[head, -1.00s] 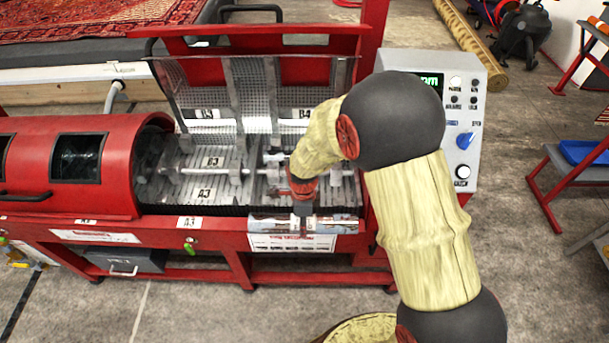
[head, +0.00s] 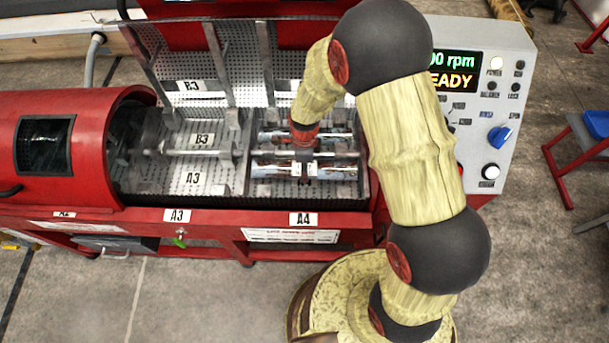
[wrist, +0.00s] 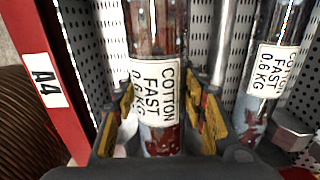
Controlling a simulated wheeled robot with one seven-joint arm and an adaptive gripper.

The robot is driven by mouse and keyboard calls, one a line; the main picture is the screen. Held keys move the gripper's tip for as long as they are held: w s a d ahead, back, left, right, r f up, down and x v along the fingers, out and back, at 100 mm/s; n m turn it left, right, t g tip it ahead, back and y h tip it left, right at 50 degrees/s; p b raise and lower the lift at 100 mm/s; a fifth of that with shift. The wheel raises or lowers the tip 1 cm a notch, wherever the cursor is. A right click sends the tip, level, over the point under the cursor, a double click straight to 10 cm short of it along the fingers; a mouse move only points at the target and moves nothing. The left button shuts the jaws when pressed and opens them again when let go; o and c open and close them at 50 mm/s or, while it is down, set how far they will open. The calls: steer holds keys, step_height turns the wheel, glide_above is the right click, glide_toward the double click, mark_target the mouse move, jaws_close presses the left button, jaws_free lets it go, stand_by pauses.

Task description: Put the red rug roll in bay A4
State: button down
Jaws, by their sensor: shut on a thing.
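The red rug roll (wrist: 162,140) shows reddish patterned rug in a clear wrap with a white "COTTON FAST 0.6 KG" label in the wrist view. My gripper (wrist: 172,108) is shut on it, with yellow pads on either side. In the head view the roll (head: 335,171) lies level along the front row, behind the A4 plate (head: 303,219), in or just over bay A4. I cannot tell whether it touches the bay floor. My gripper (head: 304,166) comes down on its middle and hides part of it. The A4 plate (wrist: 45,80) also shows in the wrist view.
A second wrapped roll (wrist: 262,85) with the same label wording lies in the row behind, beyond a metal shaft (wrist: 224,40). Bay A3 (head: 190,182) to the left is empty. The mesh lid (head: 240,65) stands open behind. The control panel (head: 480,110) reads READY.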

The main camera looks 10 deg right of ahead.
steer(key=shift+f+b, duration=0.7)
steer(key=shift+f, duration=1.55)
steer(key=shift+f, duration=0.2)
steer(key=c, duration=1.1)
jaws_free()
steer(key=shift+o, duration=0.2)
steer(key=shift+r, duration=0.15)
